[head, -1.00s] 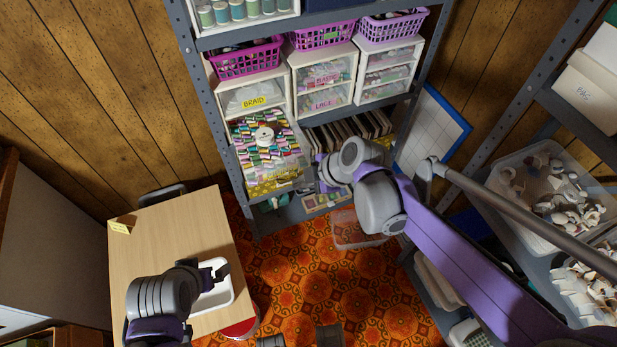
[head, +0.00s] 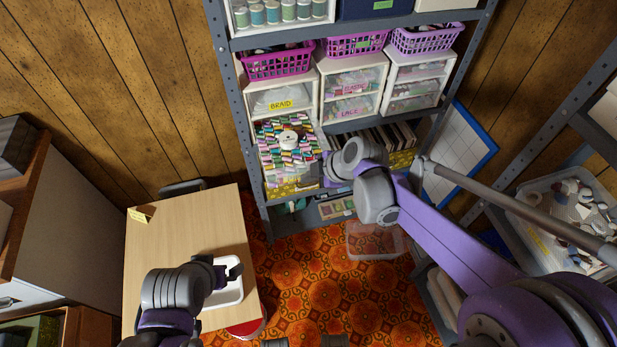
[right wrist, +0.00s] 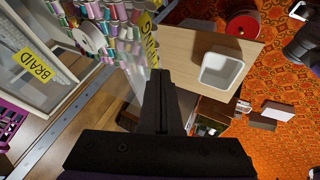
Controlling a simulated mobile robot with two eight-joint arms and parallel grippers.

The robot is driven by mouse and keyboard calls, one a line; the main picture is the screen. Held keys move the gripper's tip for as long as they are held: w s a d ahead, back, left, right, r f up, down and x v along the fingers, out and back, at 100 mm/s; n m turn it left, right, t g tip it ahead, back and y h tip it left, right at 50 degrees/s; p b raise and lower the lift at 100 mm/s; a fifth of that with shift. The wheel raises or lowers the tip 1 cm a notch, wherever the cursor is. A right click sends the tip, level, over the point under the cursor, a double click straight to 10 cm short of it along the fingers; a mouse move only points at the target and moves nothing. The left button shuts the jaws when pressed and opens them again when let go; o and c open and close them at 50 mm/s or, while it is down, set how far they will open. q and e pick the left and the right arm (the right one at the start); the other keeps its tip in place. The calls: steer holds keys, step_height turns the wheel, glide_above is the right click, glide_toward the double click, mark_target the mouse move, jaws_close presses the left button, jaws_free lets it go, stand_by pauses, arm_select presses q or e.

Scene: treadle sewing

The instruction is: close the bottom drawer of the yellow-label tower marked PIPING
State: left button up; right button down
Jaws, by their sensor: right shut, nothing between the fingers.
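The yellow-label tower stands at the left of the shelf, its upper drawer marked BRAID (head: 281,105). Its bottom drawer (head: 292,189) is pulled out, full of coloured spools and one white reel; its front has a yellow label. In the right wrist view the label (right wrist: 149,38) is cut off, showing only its last letters. My right gripper (head: 327,166) is at the drawer's right front side, partly hidden by its own arm. In the right wrist view its shut, empty fingers (right wrist: 160,80) are close by the drawer front; contact is unclear. My left gripper (head: 230,272) is open over a white tray.
Two more drawer towers (head: 352,85) stand to the right, with purple baskets (head: 276,63) on top. A wooden table (head: 180,235) carries the white tray (head: 226,293). A clear bin (head: 375,243) lies on the orange carpet below the shelf. A grey shelf post (head: 238,130) borders the tower's left.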

arm_select(q)
steer(key=shift+w+r+p, duration=0.2)
steer(key=shift+r+p, duration=0.7)
steer(key=shift+r, duration=0.15)
arm_select(e)
steer(key=w+a, duration=0.1)
steer(key=w, duration=0.5)
steer(key=w+a, duration=0.1)
steer(key=w, duration=0.5)
steer(key=w+a, duration=0.2)
steer(key=w, duration=0.5)
steer(key=shift+a, duration=0.1)
steer(key=shift+w, duration=0.1)
